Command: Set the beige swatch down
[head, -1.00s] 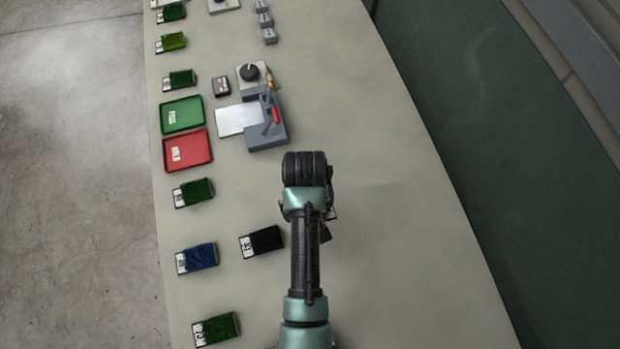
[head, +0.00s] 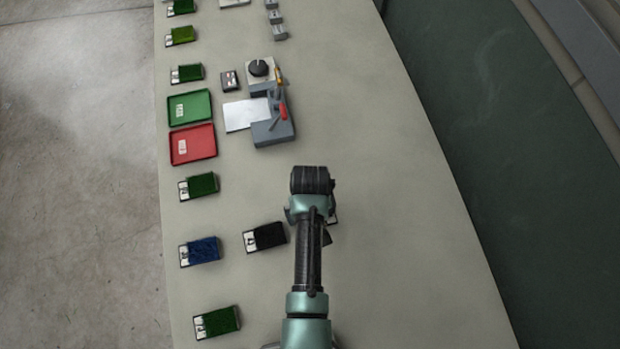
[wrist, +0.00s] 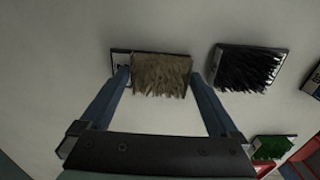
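The beige swatch (wrist: 162,75) shows in the wrist view, a tufted piece on a dark plate with a white label end at its left. My gripper (wrist: 161,78) has one finger against each side of the beige tuft and looks shut on it. I cannot tell whether the swatch touches the table or hangs just above it. In the head view my arm's end hides nearly all of it.
A black swatch (head: 268,236) lies close by on the table, also in the wrist view (wrist: 248,68). A blue swatch (head: 203,251) and green swatches (head: 202,185) line the left edge. Red (head: 205,157) and green (head: 203,93) trays stand farther up. The table right of my arm is clear.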

